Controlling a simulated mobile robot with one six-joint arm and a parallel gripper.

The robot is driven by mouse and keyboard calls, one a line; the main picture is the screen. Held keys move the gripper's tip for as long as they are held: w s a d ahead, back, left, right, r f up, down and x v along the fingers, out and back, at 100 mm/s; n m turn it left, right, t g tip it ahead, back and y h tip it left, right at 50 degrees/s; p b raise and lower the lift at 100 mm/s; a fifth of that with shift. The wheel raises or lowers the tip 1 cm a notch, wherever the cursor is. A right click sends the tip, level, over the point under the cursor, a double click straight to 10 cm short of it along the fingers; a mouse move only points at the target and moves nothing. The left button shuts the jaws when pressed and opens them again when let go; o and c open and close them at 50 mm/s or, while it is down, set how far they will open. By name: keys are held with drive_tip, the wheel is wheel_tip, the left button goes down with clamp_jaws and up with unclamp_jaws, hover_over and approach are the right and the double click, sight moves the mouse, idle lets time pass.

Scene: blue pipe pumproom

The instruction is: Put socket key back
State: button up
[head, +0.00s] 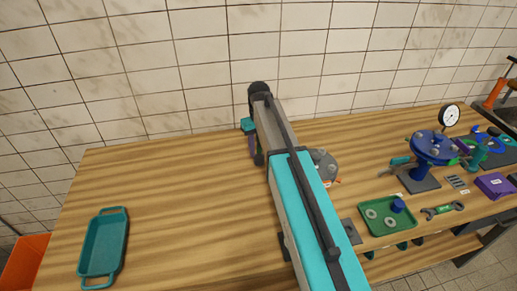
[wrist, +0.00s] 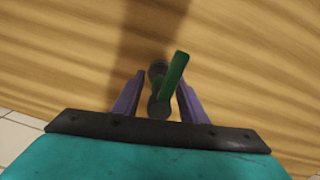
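The socket key (wrist: 173,75), with a green bar and dark round ends, is between the purple fingers of my gripper (wrist: 160,80) in the wrist view. The fingers appear shut on it, though the contact itself is not clear. Bare wood lies behind it. In the head view my gripper (head: 252,140) is beyond the end of my arm, over the back middle of the wooden bench. The key is hard to make out there.
A teal tray (head: 103,248) lies at the bench's left. At the right are a green tray (head: 387,229) with rings, a green wrench (head: 442,210), a blue valve (head: 434,147), a gauge (head: 449,117) and a purple block (head: 494,186). The tiled wall (head: 180,60) stands behind. The left bench is mostly clear.

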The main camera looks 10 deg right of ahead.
drive_tip(key=shift+r+b, duration=1.45)
drive_tip(key=shift+r, duration=4.55)
